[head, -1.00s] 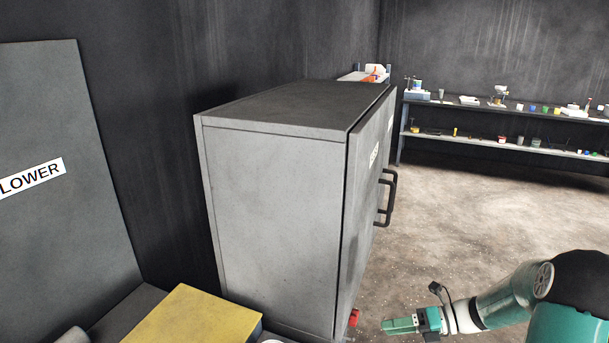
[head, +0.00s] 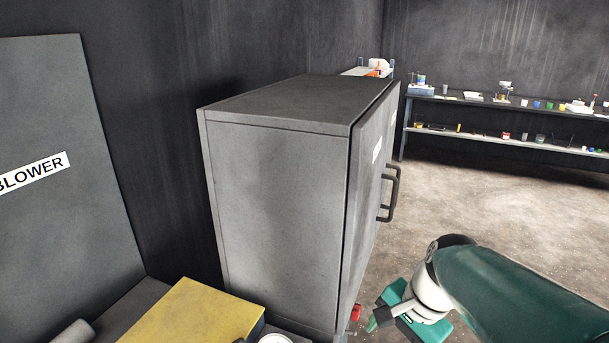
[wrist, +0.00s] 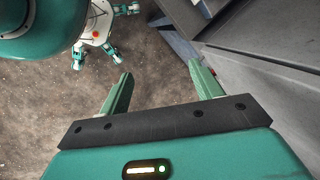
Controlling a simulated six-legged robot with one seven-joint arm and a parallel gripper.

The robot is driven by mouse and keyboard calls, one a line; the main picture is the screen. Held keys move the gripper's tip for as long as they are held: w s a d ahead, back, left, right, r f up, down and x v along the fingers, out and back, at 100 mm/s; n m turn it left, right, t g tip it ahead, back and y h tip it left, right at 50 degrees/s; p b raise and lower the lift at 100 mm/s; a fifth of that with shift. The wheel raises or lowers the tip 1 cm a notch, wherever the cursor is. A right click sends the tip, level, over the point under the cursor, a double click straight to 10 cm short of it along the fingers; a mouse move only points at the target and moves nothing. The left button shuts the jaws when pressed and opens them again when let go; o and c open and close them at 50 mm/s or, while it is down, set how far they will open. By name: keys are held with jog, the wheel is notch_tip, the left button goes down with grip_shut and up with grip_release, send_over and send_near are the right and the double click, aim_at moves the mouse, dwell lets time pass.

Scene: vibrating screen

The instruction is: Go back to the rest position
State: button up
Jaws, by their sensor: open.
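My gripper (wrist: 164,92) is open and empty in the wrist view, its two green fingers spread apart over the floor. In the head view my gripper (head: 372,318) is at the lower right, beside the lower front of the grey cabinet (head: 275,190), with my green and white arm folded down from the right. The fingers are only partly visible there. In the wrist view my own body and legs show at the upper left, and grey panels stand at the upper right, close to the right finger.
A red object (head: 356,312) is at the cabinet's lower front corner. Black handles (head: 391,192) stick out from the cabinet doors. A yellow box (head: 195,315) is at the lower left. Shelves (head: 500,145) with small items stand at the far right wall. The floor (head: 450,210) between is clear.

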jog(key=s+r+n+t+h, duration=0.3)
jog(key=s+r+n+t, duration=0.1)
jog(key=n, duration=0.6)
jog(key=s+r, duration=0.1)
jog(key=s, duration=0.1)
jog(key=shift+s+d, duration=0.25)
jog(key=shift+s, duration=0.1)
jog(key=shift+r, duration=0.1)
jog(key=c, duration=0.6)
jog(key=shift+s, duration=0.1)
jog(key=shift+c, duration=0.2)
